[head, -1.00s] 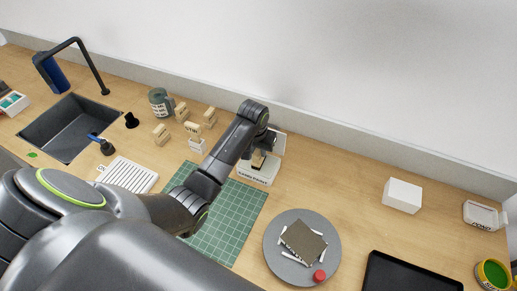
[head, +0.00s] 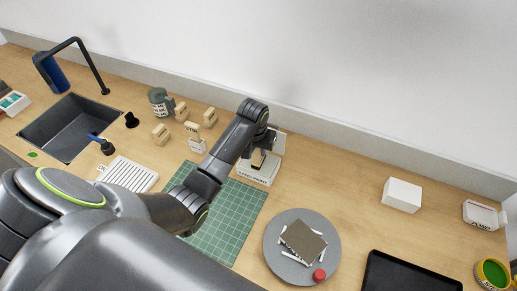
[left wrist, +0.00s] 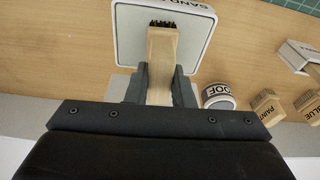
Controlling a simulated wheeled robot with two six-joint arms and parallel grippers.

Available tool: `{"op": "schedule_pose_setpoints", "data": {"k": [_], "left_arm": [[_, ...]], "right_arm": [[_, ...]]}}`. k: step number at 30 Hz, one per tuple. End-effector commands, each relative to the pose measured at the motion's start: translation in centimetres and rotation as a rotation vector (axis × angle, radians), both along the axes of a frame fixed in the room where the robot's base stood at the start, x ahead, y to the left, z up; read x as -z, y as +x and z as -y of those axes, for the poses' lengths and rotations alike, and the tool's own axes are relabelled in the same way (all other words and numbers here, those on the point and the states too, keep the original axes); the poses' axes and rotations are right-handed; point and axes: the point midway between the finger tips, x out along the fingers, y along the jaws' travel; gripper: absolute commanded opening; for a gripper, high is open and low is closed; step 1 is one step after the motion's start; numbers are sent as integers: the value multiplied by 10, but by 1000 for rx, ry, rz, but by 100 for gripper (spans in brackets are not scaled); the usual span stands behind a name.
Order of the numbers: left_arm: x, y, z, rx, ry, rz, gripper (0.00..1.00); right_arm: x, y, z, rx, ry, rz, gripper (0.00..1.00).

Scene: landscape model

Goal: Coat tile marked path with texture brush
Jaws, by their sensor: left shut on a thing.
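My left gripper (head: 262,152) is shut on a wooden-handled brush, which shows best in the left wrist view (left wrist: 162,62) with its dark bristles pointing away from the jaws. The brush is over a white tray (left wrist: 125,30) whose label begins with "SAND"; in the head view the tray (head: 256,176) stands behind the green mat. I cannot tell whether the bristles touch the tray. A flat brown-grey tile (head: 303,240) lies on white strips on a round grey plate (head: 276,225) to the right. No path marking is readable on it. My right gripper is not in view.
A green cutting mat (head: 232,225) lies under my left arm. Several wooden blocks (head: 195,137) and a grey-green cup (head: 158,101) stand to the left. A red-capped item (head: 319,275) is at the plate's edge. A white box (head: 402,195) and black tray (head: 408,275) are to the right.

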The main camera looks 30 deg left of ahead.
Motion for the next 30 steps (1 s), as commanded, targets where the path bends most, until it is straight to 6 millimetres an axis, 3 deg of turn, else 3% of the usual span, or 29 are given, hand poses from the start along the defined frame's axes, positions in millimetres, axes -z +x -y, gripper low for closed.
{"op": "schedule_pose_setpoints", "data": {"k": [21,30], "left_arm": [[-60,2,0,1,1,7,0],[-66,1,0,1,1,5,0]], "right_arm": [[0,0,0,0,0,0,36],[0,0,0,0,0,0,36]]}}
